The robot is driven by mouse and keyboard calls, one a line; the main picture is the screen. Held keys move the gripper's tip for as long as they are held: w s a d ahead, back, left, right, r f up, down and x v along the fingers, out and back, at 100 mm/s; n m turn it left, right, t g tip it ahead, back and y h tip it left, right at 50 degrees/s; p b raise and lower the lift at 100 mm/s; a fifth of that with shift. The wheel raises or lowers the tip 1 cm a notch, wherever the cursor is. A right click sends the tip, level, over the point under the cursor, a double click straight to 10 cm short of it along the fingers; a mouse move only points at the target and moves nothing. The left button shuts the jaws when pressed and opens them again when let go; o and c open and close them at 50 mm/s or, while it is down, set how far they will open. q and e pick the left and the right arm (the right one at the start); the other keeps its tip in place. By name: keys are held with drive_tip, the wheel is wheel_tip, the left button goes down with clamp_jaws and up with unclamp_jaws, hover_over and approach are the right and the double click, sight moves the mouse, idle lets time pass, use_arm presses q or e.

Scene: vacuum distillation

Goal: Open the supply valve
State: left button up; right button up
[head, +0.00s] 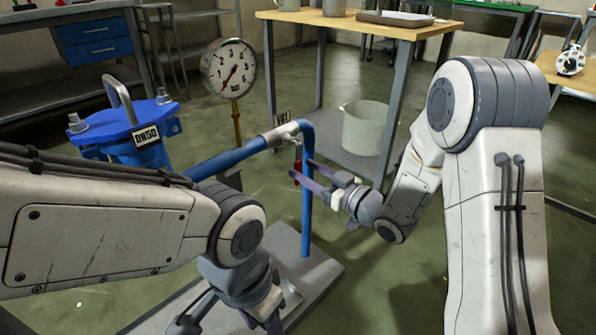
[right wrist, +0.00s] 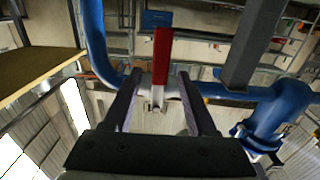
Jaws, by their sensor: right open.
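The supply valve (head: 281,134) is a grey body in a blue pipe, below a small tag. Its red handle (head: 297,170) hangs downward in the head view and is partly hidden by my right gripper (head: 300,168). In the right wrist view the red handle (right wrist: 162,55) stands between the two spread fingers of the right gripper (right wrist: 158,76), with visible space on both sides. The right gripper is open and its fingers reach toward the handle from the right. My left gripper (head: 232,318) is at the bottom of the head view; its fingertips are not clear.
The blue pipe (head: 307,205) bends down onto a grey base plate (head: 312,266). A pressure gauge (head: 229,68) and a blue vessel (head: 128,145) marked DN50 stand to the left. A wooden-topped table (head: 345,24) with a white bucket (head: 366,127) beneath stands behind.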

sight(300, 167)
drive_tip(key=shift+b+x, duration=0.3)
drive_tip(key=shift+x, duration=1.25)
clamp_jaws()
